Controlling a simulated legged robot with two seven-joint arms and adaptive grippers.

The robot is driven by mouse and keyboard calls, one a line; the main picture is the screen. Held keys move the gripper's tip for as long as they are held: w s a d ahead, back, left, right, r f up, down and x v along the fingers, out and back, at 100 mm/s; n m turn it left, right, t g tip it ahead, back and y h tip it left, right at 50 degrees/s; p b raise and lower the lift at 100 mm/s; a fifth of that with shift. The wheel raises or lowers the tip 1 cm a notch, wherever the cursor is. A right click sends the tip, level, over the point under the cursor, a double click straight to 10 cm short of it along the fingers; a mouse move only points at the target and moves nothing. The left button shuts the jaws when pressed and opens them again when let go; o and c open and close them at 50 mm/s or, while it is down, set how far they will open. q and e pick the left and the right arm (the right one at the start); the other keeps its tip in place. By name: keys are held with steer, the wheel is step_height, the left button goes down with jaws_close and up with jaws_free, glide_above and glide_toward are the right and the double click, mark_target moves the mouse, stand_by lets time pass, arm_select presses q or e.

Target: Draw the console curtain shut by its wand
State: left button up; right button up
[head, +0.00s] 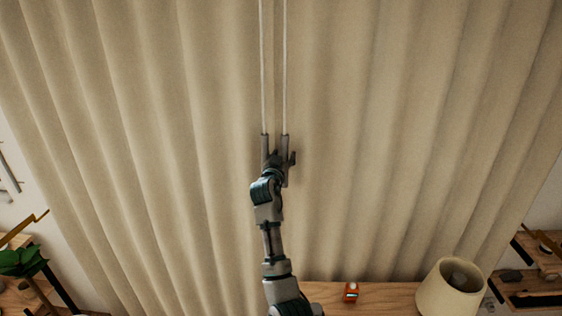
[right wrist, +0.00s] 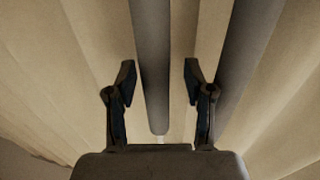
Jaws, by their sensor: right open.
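The beige curtain (head: 160,120) hangs in folds across most of the head view. Two thin pale cords hang at its middle, each ending in a grey wand: a left wand (head: 264,146) and a right wand (head: 285,142). My right gripper (head: 281,158) is open at the wands' height. In the right wrist view, one wand (right wrist: 152,70) lies between its spread fingers, with visible space on both sides. The other wand (right wrist: 247,55) passes outside the fingers. From the head view, the wand between the fingers appears to be the right one. My left gripper is not in view.
A wooden console top (head: 385,297) runs below the curtain. A small orange-red object (head: 351,291) and a cream lampshade-like vessel (head: 440,297) stand there. Shelves with small things (head: 540,285) are at lower right; a green plant (head: 22,260) is at lower left.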

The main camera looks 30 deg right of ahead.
steer(key=v, duration=1.1)
steer(key=shift+s+a, duration=0.2)
steer(key=shift+a, duration=0.1)
steer(key=shift+d+f, duration=0.1)
steer(key=shift+f, duration=0.1)
